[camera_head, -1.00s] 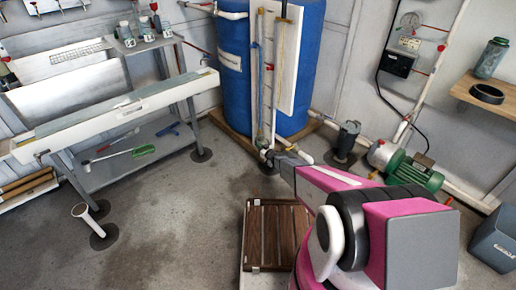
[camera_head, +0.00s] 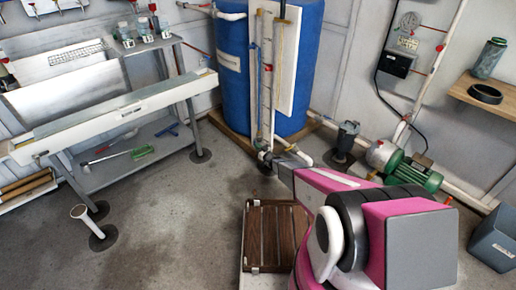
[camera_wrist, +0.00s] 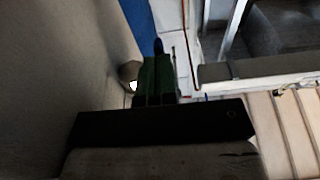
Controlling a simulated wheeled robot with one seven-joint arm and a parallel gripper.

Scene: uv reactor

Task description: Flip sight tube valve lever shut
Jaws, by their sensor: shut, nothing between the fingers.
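The sight tube (camera_head: 261,85) runs upright along the front of the blue tank (camera_head: 233,75), beside a white board (camera_head: 289,60). A small red part shows on the tube about halfway up. The tube's lower fittings are at floor level by white pipework. My gripper (camera_head: 268,158) is low at the foot of the tube, small and partly merged with the fittings in the head view. In the wrist view my gripper's fingers (camera_wrist: 158,75) are together, dark and greenish, with nothing seen between them. I cannot make out the valve lever or whether my fingers touch it.
A brown slatted crate (camera_head: 272,235) lies on the floor beside my arm. A green pump (camera_head: 412,172) and a dark canister (camera_head: 347,138) stand right of the tank. A grey bench (camera_head: 110,110) stands left. The floor at front left is mostly open.

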